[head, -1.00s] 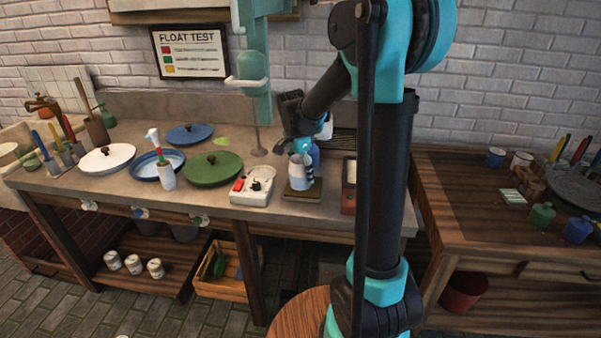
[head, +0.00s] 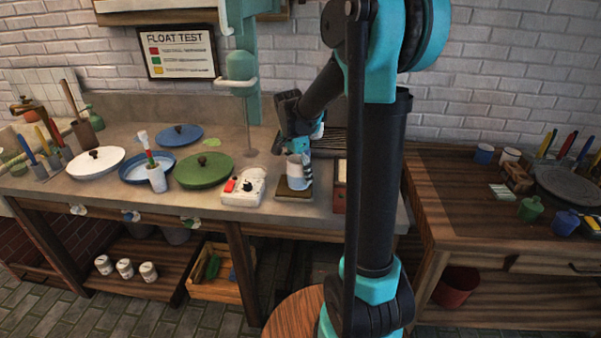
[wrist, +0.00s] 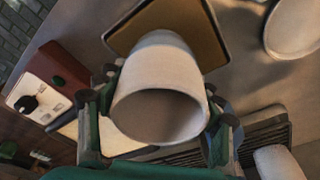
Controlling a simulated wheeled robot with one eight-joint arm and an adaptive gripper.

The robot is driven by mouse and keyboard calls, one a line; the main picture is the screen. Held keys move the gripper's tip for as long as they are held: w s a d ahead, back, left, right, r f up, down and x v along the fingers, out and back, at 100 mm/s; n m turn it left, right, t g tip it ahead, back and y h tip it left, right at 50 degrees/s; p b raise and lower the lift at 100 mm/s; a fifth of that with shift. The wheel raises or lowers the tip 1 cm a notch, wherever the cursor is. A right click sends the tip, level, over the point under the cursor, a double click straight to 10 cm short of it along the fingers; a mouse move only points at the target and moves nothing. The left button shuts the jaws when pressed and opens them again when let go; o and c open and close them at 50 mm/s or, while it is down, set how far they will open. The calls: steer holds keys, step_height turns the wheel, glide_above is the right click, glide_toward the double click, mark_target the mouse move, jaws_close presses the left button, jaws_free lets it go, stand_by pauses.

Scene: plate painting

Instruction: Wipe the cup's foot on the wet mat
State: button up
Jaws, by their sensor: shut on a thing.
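The pale cup (head: 296,170) is in my gripper (head: 302,158) over the wet mat (head: 283,192), a small brown-yellow pad with a dark rim on the workbench. In the wrist view the white cup (wrist: 165,62) has its open mouth toward the camera and its far end toward the mat (wrist: 190,17). The gripper's fingers (wrist: 160,112) are closed on both sides of the cup. The cup's foot is hidden in the wrist view. I cannot tell whether it touches the mat.
Left of the mat is a white device with a red button (head: 241,187). A red-brown box (head: 339,200) stands close on the right. Green (head: 203,170), blue and white round lids or plates lie farther left. A dark rack (head: 330,140) is behind.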

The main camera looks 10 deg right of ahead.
steer(key=shift+w+a+f, duration=0.1)
steer(key=shift+w+a, duration=0.15)
steer(key=shift+a, duration=0.45)
steer(key=shift+w+a, duration=0.2)
steer(key=shift+a, duration=0.5)
steer(key=shift+d, duration=0.1)
steer(key=shift+s+d, duration=0.25)
steer(key=shift+d, duration=0.45)
steer(key=shift+s+d, duration=0.25)
steer(key=shift+d, duration=0.45)
steer(key=shift+w+a, duration=0.25)
steer(key=shift+a, duration=0.5)
steer(key=shift+w+a, duration=0.2)
steer(key=shift+a, duration=0.55)
steer(key=shift+d, duration=0.1)
steer(key=shift+s+d, duration=0.25)
steer(key=shift+d, duration=0.45)
steer(key=shift+s+d, duration=0.2)
steer(key=shift+d, duration=0.5)
steer(key=shift+a, duration=0.1)
